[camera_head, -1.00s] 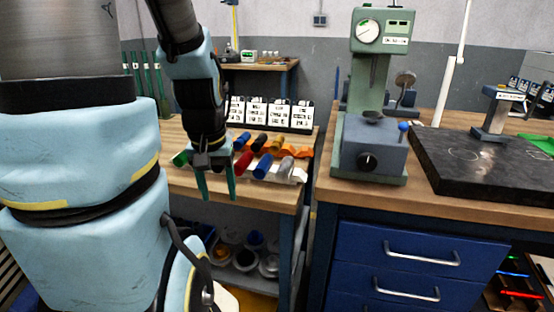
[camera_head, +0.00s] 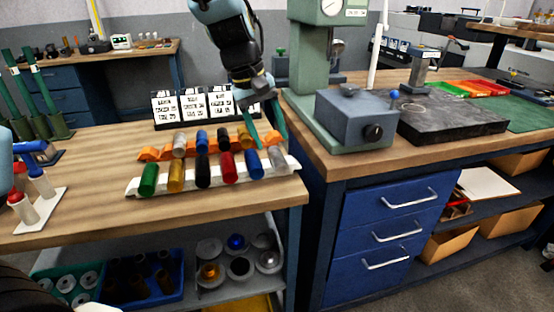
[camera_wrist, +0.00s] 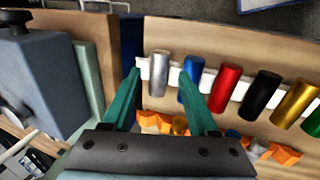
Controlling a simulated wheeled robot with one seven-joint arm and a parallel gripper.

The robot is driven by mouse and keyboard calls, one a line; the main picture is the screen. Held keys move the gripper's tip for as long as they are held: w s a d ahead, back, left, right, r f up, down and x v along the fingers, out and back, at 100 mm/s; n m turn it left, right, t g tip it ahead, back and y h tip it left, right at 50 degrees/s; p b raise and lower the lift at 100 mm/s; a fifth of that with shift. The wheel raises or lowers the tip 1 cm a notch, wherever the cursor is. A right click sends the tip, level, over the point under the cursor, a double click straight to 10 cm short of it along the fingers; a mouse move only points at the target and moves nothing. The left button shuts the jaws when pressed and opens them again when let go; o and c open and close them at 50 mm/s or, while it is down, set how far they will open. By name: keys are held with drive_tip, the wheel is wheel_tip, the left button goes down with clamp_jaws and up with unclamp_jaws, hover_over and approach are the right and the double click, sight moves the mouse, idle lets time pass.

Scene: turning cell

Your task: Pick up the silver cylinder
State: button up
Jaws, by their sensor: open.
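A silver cylinder (camera_head: 277,160) lies at the right end of the front row on a white rack (camera_head: 135,188). In the wrist view this silver cylinder (camera_wrist: 159,75) appears between the two green fingertips. My gripper (camera_head: 271,143) is open and above that end of the rack; the fingers look apart from the cylinder. In the wrist view, the right finger of my gripper (camera_wrist: 160,72) overlaps the neighbouring blue cylinder (camera_wrist: 192,72). A second silver cylinder (camera_head: 180,143) sits at the left of the back row on an orange rack (camera_head: 148,154).
Red (camera_head: 227,167), black (camera_head: 202,169), yellow (camera_head: 176,174) and green (camera_head: 148,180) cylinders share the white rack. White cards (camera_head: 193,106) stand behind. A grey-green press (camera_head: 355,117) stands on the bench to the right. Bare wood lies in front of the rack.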

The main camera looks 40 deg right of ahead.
sight(280, 164)
drive_tip(key=p+x, duration=0.1)
drive_tip(key=x, duration=0.8)
drive_tip(key=shift+s+a+p, duration=0.15)
drive_tip(key=shift+p, duration=0.15)
clamp_jaws()
idle(0.4)
